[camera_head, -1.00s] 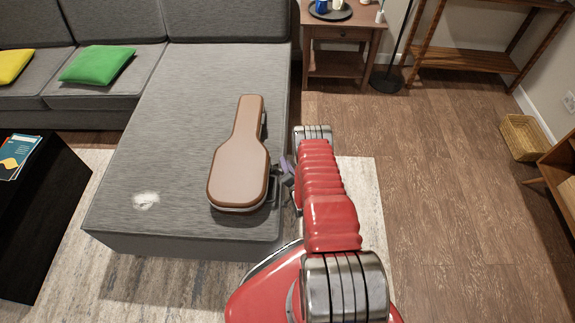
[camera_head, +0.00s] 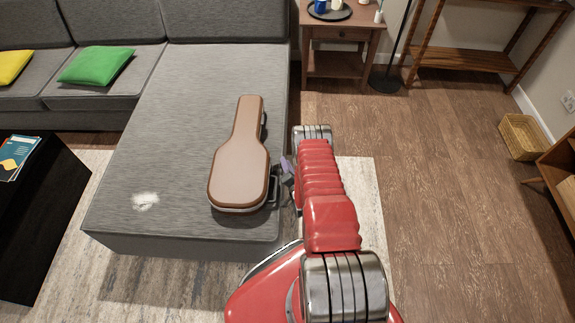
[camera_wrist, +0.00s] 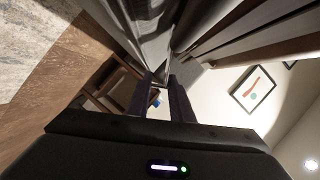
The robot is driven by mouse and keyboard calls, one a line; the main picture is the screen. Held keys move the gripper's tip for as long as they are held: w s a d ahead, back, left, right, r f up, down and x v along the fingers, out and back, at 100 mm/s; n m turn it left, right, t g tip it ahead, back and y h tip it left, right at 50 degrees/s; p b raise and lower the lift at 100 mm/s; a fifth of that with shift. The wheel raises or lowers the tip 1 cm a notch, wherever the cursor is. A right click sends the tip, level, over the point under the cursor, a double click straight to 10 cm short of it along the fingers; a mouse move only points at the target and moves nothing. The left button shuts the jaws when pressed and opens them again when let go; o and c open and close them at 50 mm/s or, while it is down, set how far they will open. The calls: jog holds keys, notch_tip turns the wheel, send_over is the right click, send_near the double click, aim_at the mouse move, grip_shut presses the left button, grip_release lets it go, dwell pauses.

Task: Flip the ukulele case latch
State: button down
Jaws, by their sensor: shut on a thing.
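The brown ukulele case (camera_head: 239,165) lies flat on the grey sofa, its neck pointing away, with a dark handle (camera_head: 273,188) on its right side. My gripper (camera_head: 287,168) is beside the case's right edge, mostly hidden by my red arm. In the wrist view my gripper (camera_wrist: 161,78) has its two dark fingers reaching up to the case's side. It is shut on a small part there, which seems to be the latch; the part itself is too small and dark to make out. The case's lid is down.
The sofa seat (camera_head: 160,110) around the case is clear except for a white patch (camera_head: 145,201). A green cushion (camera_head: 96,64) lies further back. A side table (camera_head: 340,40) with a tray stands behind, and a basket (camera_head: 523,137) sits on the floor at right.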

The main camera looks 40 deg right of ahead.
jog(key=shift+s+a+f, duration=0.1)
jog(key=shift+a+f, duration=0.15)
jog(key=shift+a, duration=0.1)
dwell(0.5)
